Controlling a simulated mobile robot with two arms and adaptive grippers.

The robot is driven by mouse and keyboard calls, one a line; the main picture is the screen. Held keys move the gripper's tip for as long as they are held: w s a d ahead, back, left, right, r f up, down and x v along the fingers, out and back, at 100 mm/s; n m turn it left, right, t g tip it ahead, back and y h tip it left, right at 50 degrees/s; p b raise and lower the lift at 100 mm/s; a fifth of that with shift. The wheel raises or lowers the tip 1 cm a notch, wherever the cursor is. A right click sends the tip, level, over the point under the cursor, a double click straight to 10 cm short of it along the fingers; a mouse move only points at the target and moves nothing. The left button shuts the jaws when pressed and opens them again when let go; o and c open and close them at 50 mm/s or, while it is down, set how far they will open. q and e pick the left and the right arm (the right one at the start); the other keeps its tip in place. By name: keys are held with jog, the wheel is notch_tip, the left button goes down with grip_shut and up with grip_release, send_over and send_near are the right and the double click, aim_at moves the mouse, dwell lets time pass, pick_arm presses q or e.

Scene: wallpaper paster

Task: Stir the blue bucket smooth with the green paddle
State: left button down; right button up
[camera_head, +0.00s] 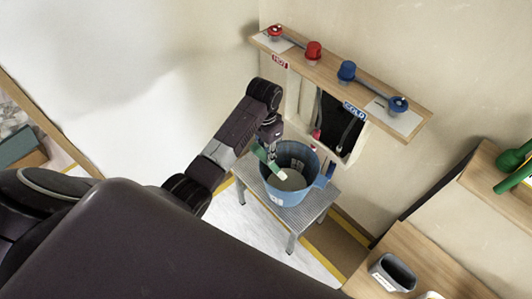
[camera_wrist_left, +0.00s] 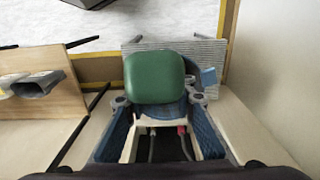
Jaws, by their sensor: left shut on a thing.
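The blue bucket (camera_head: 292,196) stands upright on a grey metal step stool, with pale paste (camera_head: 293,180) inside. My left gripper (camera_head: 270,140) is above the bucket's back-left rim, shut on the green paddle (camera_head: 261,154). The paddle slants down into the bucket's mouth, and its lower end is pale. I cannot tell how deep the tip sits in the paste. In the left wrist view the paddle (camera_wrist_left: 153,77) shows as a broad green shape between the fingers (camera_wrist_left: 158,103) and hides most of the bucket. My right gripper is not in view.
The stool (camera_head: 248,180) stands against the wall below a wooden shelf (camera_head: 375,78) with red and blue taps. Hoses hang in the dark opening (camera_head: 336,122) behind the bucket. A wooden bench (camera_head: 415,258) with a dark cup (camera_head: 392,273) is at the right.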

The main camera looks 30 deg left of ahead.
pick_arm(q)
jog(key=shift+r, duration=2.55)
